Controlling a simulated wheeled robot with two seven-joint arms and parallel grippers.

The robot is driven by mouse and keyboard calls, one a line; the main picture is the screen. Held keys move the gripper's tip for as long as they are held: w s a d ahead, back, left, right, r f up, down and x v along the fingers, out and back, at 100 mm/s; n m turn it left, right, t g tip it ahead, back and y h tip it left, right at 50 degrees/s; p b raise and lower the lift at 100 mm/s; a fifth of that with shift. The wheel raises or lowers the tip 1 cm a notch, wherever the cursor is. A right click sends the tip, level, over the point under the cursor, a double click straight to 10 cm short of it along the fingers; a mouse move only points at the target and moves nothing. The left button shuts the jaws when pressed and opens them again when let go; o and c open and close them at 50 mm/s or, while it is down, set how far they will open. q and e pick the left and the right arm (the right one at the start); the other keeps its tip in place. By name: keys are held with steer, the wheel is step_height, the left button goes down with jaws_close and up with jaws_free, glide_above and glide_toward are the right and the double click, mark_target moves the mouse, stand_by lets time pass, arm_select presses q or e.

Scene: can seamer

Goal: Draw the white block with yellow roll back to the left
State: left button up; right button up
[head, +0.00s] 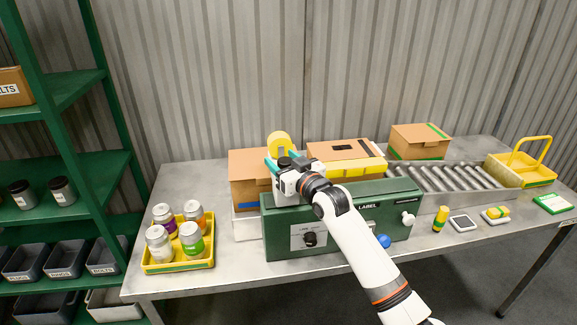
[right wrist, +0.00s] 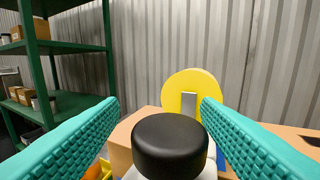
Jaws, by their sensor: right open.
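A little of a white body shows under the knob; in the head view my gripper hides most of the block. My right gripper (head: 282,163) is open, with its teal fingers on either side of the black knob. I cannot tell whether they touch it. My left gripper is not in view.
The green machine marked LABEL (head: 285,236) stands on the table (head: 200,290). Cardboard boxes (head: 249,166) stand behind it. A roller conveyor (head: 455,178) and yellow basket (head: 520,172) are at right.

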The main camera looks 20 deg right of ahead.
steer(key=s+d+b, duration=0.1)
steer(key=s+b, duration=0.2)
steer(key=s, duration=0.8)
steer(key=shift+s+d, duration=0.3)
steer(key=shift+s, duration=0.05)
